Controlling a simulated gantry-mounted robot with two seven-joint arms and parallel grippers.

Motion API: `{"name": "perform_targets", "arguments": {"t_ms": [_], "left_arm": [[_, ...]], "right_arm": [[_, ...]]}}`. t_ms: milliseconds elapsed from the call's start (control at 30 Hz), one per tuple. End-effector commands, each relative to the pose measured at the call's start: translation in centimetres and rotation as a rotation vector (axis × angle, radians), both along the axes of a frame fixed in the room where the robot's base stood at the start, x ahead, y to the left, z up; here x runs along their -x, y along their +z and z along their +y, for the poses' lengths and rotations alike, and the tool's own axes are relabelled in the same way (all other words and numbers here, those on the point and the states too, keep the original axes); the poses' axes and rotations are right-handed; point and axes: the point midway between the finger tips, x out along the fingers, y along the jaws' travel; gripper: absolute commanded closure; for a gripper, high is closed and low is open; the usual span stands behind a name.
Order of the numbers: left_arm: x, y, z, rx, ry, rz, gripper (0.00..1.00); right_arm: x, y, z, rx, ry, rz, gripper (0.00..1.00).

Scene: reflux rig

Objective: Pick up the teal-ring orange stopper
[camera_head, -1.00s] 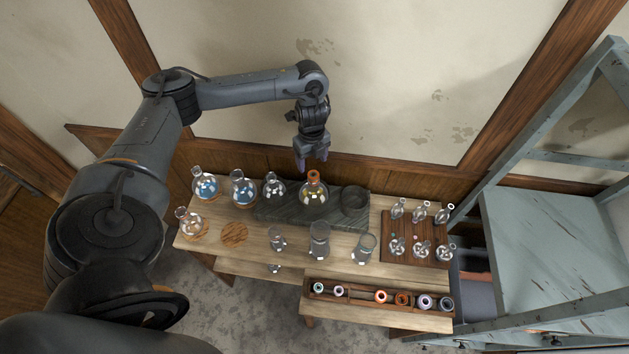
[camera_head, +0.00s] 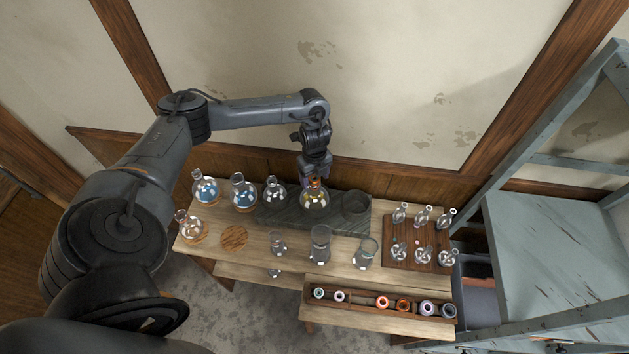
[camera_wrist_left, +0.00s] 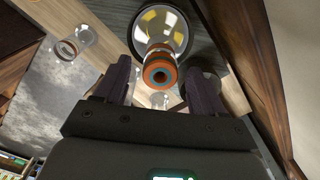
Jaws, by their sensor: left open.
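The orange stopper with a teal ring (camera_wrist_left: 160,74) sits in the neck of a round flask (camera_head: 315,200) holding yellowish contents. In the left wrist view the flask (camera_wrist_left: 160,28) shows beyond the stopper. My left gripper (camera_head: 313,180) is directly above this flask and hides most of the stopper in the head view. In the left wrist view its two open fingers (camera_wrist_left: 162,84) stand on either side of the stopper, with gaps at both sides. My right gripper is not in view.
The flask stands on a dark stone slab (camera_head: 285,213) beside a dark round dish (camera_head: 355,204). Blue-liquid flasks stand to the left. Glass beakers (camera_head: 320,245) stand in front. A wooden rack (camera_head: 360,302) of ringed stoppers lies at the front edge. The wall is close behind.

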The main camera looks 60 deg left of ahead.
Motion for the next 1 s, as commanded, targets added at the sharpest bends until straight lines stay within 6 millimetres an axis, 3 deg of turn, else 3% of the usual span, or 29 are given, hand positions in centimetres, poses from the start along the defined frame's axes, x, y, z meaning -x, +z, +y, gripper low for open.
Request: {"name": "perform_targets", "arguments": {"t_ms": [33, 367, 767, 1000], "left_arm": [[0.0, 0.0, 0.0, 0.0, 0.0, 0.0, 0.33], [0.0, 0.0, 0.0, 0.0, 0.0, 0.0, 0.83], [0.0, 0.6, 0.0, 0.0, 0.0, -0.001, 0.83], [-0.1, 3.3, 0.0, 0.0, -0.001, -0.004, 0.83]], "right_arm": [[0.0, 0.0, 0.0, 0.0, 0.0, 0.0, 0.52], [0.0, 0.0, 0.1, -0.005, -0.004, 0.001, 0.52], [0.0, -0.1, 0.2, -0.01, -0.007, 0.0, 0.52], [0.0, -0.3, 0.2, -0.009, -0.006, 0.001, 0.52]]}}
